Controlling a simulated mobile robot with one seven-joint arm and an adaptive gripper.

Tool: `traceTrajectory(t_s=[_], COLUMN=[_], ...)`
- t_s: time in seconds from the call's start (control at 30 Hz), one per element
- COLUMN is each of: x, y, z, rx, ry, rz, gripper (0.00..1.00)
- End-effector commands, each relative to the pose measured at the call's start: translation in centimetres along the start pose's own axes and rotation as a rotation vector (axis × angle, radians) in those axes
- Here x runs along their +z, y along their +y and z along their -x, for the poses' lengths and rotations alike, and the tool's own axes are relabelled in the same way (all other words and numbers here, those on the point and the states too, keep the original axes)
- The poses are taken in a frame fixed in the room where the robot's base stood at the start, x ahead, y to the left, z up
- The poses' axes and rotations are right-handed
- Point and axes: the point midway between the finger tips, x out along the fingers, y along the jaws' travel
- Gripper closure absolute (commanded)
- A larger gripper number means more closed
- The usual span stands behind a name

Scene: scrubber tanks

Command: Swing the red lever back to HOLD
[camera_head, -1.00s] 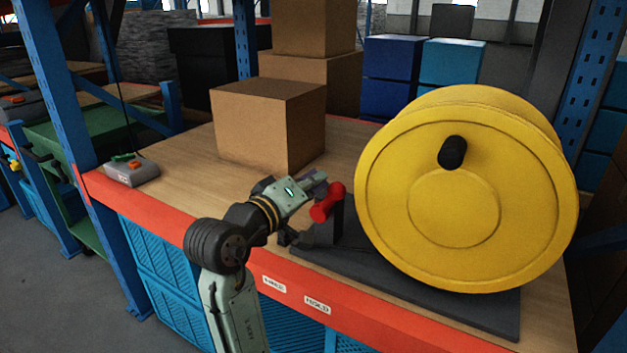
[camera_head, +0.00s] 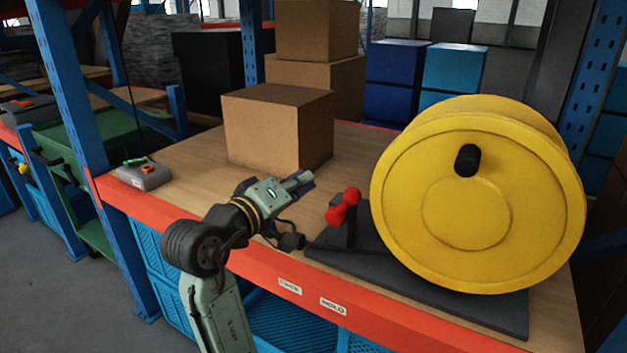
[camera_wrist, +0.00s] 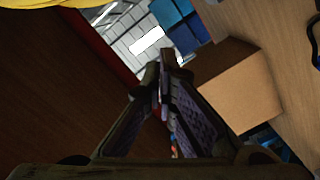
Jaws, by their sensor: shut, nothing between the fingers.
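The red lever (camera_head: 344,207) is a short red handle on a dark upright post, at the left end of a black base plate (camera_head: 440,283) beside the yellow drum (camera_head: 478,200). A white HOLD label (camera_head: 333,306) is on the orange shelf edge, with a second label (camera_head: 290,286) to its left, hard to read. My gripper (camera_head: 303,181) is left of the lever, apart from it, above the wooden shelf. Its fingers are shut and empty; they meet in the wrist view (camera_wrist: 165,80). The lever does not show in the wrist view.
A cardboard box (camera_head: 278,128) stands behind my gripper, with more boxes behind it. A grey control box (camera_head: 144,176) sits at the shelf's left end, near a blue rack post (camera_head: 80,110). Bare wood lies between the control box and my gripper.

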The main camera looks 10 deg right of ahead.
Motion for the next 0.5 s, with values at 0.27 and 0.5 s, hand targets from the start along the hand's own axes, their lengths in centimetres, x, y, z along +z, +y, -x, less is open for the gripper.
traceTrajectory(t_s=[0.27,0.5], x=[0.1,0.1], y=[-0.1,0.0], z=[4.7,5.7], rx=[0.001,0.001], ry=[0.001,-0.002], rz=[-0.002,-0.001], gripper=[1.00,1.00])
